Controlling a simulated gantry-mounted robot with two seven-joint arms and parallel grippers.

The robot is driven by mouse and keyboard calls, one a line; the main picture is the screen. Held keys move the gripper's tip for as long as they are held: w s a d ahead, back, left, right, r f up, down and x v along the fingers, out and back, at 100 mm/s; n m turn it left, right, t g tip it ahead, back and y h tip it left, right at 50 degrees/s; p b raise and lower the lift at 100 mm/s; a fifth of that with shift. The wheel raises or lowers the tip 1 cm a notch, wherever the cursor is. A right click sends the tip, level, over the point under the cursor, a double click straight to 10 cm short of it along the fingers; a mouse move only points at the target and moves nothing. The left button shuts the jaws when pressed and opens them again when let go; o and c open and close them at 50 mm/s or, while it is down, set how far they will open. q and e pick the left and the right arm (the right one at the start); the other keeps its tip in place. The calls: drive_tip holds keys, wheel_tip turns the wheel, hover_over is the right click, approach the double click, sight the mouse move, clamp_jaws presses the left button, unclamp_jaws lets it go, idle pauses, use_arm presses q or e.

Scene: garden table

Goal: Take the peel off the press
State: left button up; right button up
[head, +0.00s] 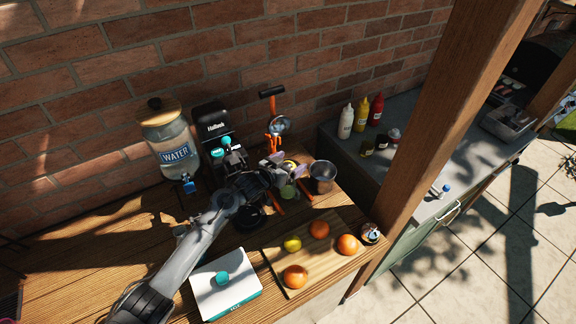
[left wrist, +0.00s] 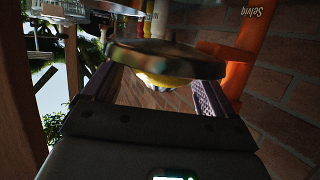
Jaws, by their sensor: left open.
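The press (head: 272,128) stands against the brick wall, with an orange frame and a black handle raised on top. My left gripper (head: 274,164) is open in front of it, and my arm hides part of its base. In the left wrist view, the gripper (left wrist: 155,95) has its two fingers apart. A yellow piece, likely the peel (left wrist: 165,80), shows between them, partly covered by a dark round disc (left wrist: 165,58). I cannot tell whether the fingers touch it. The press's orange frame also shows in the wrist view (left wrist: 236,72). My right gripper is not in view.
A metal cup (head: 323,176) stands just right of the press. A water jar (head: 170,140) and a black machine (head: 212,122) stand left. A cutting board (head: 272,258) holds oranges (head: 319,229) and a lemon (head: 292,244).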

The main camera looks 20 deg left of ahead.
use_arm(q)
drive_tip(key=shift+w+d+f, duration=0.2)
drive_tip(key=shift+w, duration=0.4)
drive_tip(key=c, duration=1.1)
drive_tip(key=shift+o, duration=0.2)
drive_tip(key=shift+r, duration=0.15)
